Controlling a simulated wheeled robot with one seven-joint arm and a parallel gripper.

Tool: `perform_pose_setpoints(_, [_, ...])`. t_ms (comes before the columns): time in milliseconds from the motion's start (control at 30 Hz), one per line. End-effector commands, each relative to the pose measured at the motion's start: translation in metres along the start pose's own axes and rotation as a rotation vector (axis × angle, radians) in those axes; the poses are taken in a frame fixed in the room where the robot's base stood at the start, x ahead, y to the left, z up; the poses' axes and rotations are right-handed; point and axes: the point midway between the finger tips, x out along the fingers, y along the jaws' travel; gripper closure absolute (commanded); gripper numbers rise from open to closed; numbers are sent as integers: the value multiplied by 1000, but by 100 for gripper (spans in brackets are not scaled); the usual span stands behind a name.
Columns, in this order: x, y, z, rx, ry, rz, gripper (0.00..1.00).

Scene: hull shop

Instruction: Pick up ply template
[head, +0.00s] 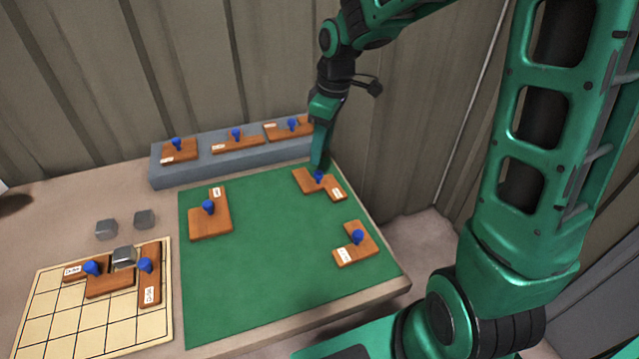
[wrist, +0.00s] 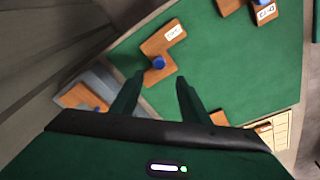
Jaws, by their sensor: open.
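Several brown wooden templates with blue knobs and white labels are in view; the labels are too small to read, so I cannot tell which one is named. One template (head: 305,180) lies at the far right of the green mat, under my gripper (head: 319,167). In the wrist view, my gripper (wrist: 160,80) is open and empty, and that template (wrist: 163,40) with its blue knob (wrist: 158,62) shows just beyond the fingertips. Other templates lie at the mat's left (head: 210,222) and right front (head: 355,252).
A grey ledge (head: 232,160) at the back bears three more templates. A cream grid board (head: 95,325) at the left holds several wooden pieces and a grey block (head: 124,257). Two grey blocks (head: 106,229) stand behind it. The green mat's (head: 270,270) middle is clear.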

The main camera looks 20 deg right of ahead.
Motion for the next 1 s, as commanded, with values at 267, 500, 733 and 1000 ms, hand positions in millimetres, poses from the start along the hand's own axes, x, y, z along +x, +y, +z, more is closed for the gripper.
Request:
perform_pose_setpoints(267, [24,1,2,4,0,1,58])
perform_pose_setpoints(500, [53,2,6,4,-3,-3,58])
perform_pose_setpoints(733, [74,3,6,5,-1,1,58])
perform_pose_setpoints(1000, [74,3,6,5,-1,2,66])
